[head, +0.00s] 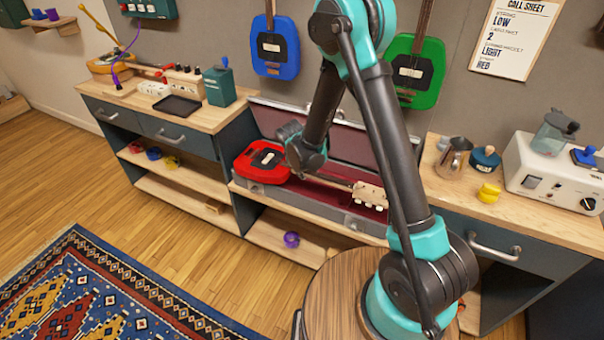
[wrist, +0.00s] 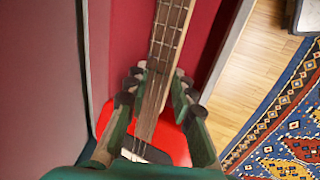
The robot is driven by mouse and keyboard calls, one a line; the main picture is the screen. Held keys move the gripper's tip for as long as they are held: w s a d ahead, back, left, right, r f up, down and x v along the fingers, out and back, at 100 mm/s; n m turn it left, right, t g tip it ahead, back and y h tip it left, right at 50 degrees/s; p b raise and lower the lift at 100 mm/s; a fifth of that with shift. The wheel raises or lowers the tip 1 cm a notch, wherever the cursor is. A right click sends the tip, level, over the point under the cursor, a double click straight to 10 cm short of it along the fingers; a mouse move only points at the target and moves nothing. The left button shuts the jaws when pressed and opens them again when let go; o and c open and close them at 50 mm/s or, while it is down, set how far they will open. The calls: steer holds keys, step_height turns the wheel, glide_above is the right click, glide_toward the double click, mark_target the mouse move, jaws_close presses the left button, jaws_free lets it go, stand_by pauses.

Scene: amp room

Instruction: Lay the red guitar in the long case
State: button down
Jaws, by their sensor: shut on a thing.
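The red guitar (head: 262,161) lies lengthwise over the open long case (head: 345,222), body at the left end and pale headstock (head: 370,194) toward the right. Its body looks level with or a little above the case rim; I cannot tell whether it touches the floor of the case. The case has a dark red lining and its lid stands open against the wall. In the wrist view, my gripper (wrist: 156,88) is shut on the guitar's neck (wrist: 168,42), near the red body (wrist: 176,142). In the head view my wrist hides part of the neck.
A blue guitar (head: 276,50) and a green guitar (head: 415,72) hang on the wall behind. Counters flank the case, with a dark green box (head: 219,86) at left and a metal jug (head: 453,158) at right. A purple ring (head: 291,239) sits on the shelf below.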

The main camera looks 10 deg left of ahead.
steer(key=shift+w+d+f, duration=0.1)
steer(key=shift+w+d, duration=0.25)
steer(key=shift+w, duration=0.6)
steer(key=shift+w+d+f, duration=0.1)
steer(key=shift+w+d, duration=0.2)
steer(key=shift+w, duration=0.6)
steer(key=shift+w+d+f, duration=0.1)
steer(key=shift+w+d, duration=0.25)
steer(key=shift+w, duration=0.7)
steer(key=shift+f, duration=4.3)
steer(key=c, duration=1.2)
jaws_free()
